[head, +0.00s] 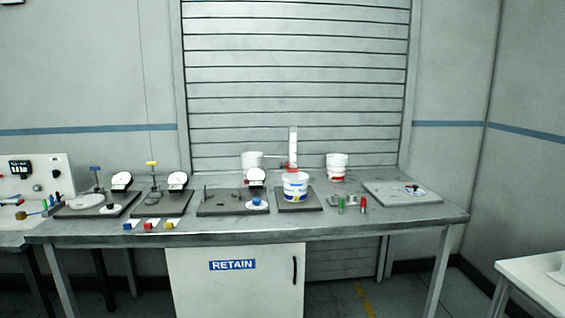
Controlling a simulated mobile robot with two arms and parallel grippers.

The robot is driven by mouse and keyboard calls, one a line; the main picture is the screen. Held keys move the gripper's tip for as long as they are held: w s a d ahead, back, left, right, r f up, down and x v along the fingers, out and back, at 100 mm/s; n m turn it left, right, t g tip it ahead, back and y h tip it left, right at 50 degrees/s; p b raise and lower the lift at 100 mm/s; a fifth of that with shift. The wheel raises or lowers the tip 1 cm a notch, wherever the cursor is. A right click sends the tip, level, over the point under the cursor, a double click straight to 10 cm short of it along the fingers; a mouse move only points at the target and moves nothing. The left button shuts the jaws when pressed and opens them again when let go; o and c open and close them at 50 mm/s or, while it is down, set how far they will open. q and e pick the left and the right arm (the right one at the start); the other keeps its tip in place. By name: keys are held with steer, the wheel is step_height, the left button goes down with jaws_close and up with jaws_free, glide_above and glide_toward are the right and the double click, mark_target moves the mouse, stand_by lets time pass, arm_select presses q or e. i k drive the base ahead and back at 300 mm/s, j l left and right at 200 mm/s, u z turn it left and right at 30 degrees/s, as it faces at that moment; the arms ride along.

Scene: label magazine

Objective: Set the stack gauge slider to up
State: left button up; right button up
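A tall white upright post (293,142), which looks like the stack gauge, stands at the back middle of the grey workbench (400,222). A small red piece (291,166), which may be its slider, shows low on the post. A white tub with a blue label (295,186) stands on a dark plate in front and hides the foot of the post. The slider's exact shape is too small to tell. Neither of my grippers is in view.
White tubs stand left (251,161) and right (337,166) of the post. Dark plates with round white dials and knobs line the bench's left side. Small red and green cylinders (341,205) stand front right. A flat grey board (400,192) lies at the right end.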

mark_target(288, 170)
steer(key=i+j, duration=0.2)
steer(key=j, duration=0.15)
steer(key=i+j+z, duration=0.15)
steer(key=j, duration=0.2)
steer(key=i+j, duration=0.2)
steer(key=j, duration=0.15)
steer(key=i+j+z, duration=0.15)
steer(key=i, duration=0.15)
steer(key=i+z, duration=0.15)
steer(key=i, duration=0.15)
